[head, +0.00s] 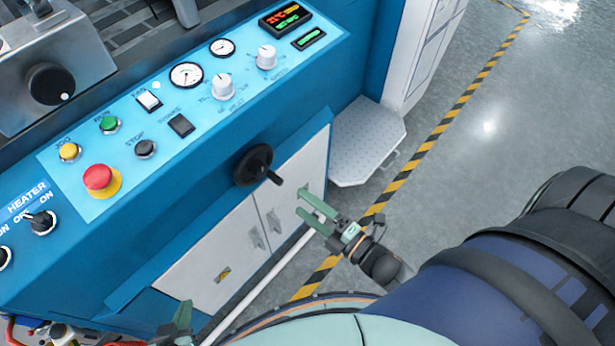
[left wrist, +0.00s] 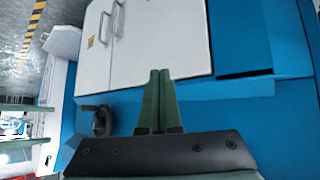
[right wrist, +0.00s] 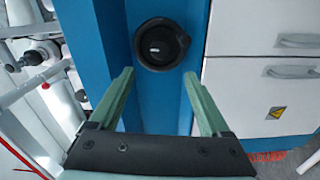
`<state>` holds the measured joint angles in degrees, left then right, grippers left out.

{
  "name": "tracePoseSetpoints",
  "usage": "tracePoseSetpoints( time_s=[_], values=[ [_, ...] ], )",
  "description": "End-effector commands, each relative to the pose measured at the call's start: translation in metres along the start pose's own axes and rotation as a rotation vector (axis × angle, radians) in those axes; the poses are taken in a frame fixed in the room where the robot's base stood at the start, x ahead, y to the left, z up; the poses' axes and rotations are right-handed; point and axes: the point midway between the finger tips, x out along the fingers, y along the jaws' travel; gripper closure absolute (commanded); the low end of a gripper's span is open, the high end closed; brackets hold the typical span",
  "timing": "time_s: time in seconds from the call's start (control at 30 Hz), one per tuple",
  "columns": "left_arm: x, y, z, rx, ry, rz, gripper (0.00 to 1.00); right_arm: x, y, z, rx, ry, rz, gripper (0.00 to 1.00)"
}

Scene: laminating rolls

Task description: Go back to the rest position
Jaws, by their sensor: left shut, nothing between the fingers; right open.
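My right gripper (head: 302,202) reaches in front of the blue machine's white cabinet doors (head: 222,247) in the head view. Its two green fingers are apart with nothing between them. It also shows open in the right wrist view (right wrist: 160,76), with a round black knob (right wrist: 161,45) beyond the fingertips. My left gripper shows only in part at the bottom left of the head view (head: 182,318). In the left wrist view its fingers (left wrist: 160,74) are together and empty, pointing at the machine's blue and white front.
The black handwheel (head: 253,165) sticks out from the machine front near my right gripper. The sloping control panel (head: 190,130) carries buttons, gauges and a red emergency stop (head: 100,179). A grey step plate (head: 367,145) juts out at the machine's end. Open floor (head: 490,150) lies to the right.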

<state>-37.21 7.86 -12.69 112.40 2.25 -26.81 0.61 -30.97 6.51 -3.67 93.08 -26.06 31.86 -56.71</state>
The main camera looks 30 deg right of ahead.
Motion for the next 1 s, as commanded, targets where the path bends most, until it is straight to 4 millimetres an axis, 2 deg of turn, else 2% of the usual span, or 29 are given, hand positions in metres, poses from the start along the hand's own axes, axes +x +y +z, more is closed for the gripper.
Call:
tracePoseSetpoints(
  time_s=[0.33,0.47,0.57,0.67,0.8,0.9,1.0],
  values=[
    [-0.001,0.001,0.0,0.0,-0.001,0.001,1.0,0.0,0.001,0.0,0.004,-0.001,-0.002,0.19],
    [-0.009,0.001,-0.009,0.0,0.0,0.001,1.0,-0.001,0.007,0.003,0.116,-0.047,-0.041,0.19],
    [-0.021,0.002,-0.023,0.0,0.008,-0.002,1.0,-0.004,0.014,0.008,0.342,-0.139,-0.113,0.19],
    [-0.035,0.0,-0.036,0.0,0.012,-0.01,1.0,-0.014,0.017,0.009,0.645,-0.267,-0.203,0.19],
    [-0.051,-0.004,-0.044,-0.003,0.009,-0.022,1.0,-0.033,0.014,-0.003,1.051,-0.454,-0.316,0.19],
    [-0.059,-0.008,-0.044,-0.005,-0.002,-0.033,1.0,-0.047,0.011,-0.015,1.27,-0.569,-0.379,0.19],
    [-0.062,-0.012,-0.044,-0.007,-0.003,-0.042,1.0,-0.057,0.008,-0.025,1.408,-0.648,-0.42,0.19]
  ],
)
